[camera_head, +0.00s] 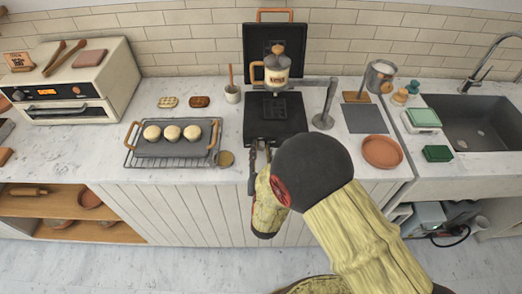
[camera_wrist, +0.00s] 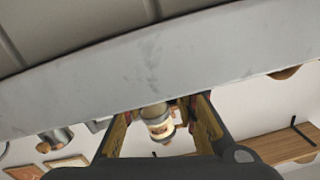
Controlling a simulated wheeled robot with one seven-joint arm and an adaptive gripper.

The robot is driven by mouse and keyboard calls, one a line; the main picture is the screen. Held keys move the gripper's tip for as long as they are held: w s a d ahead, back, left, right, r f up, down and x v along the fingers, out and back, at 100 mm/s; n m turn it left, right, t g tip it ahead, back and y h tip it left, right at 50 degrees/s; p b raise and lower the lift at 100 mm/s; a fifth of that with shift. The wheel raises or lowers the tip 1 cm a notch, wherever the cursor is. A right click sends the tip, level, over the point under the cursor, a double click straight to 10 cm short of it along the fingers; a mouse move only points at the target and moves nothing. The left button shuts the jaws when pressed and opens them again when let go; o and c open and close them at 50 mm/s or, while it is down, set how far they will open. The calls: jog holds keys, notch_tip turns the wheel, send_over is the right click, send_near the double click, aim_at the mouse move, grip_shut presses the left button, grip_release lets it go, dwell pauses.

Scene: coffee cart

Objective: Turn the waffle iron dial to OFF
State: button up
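The waffle iron (camera_head: 274,127) stands open on the counter, its dark lid upright at the back with an orange handle. Its dial cannot be made out in either view; my gripper or arm may cover it. My gripper (camera_head: 260,150) is at the front edge of the waffle iron, over the counter's front edge. In the wrist view my gripper (camera_wrist: 164,115) has its two fingers spread apart, with no object held between them. Whether a finger touches the waffle iron cannot be told.
A dispenser (camera_head: 277,72) on a metal stand hangs above the waffle iron and shows between my fingers in the wrist view (camera_wrist: 158,122). A rack with a dark tray (camera_head: 147,149) of pale rounds stands left. A terracotta plate (camera_head: 382,151) lies right.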

jog(key=c, duration=0.6)
grip_shut()
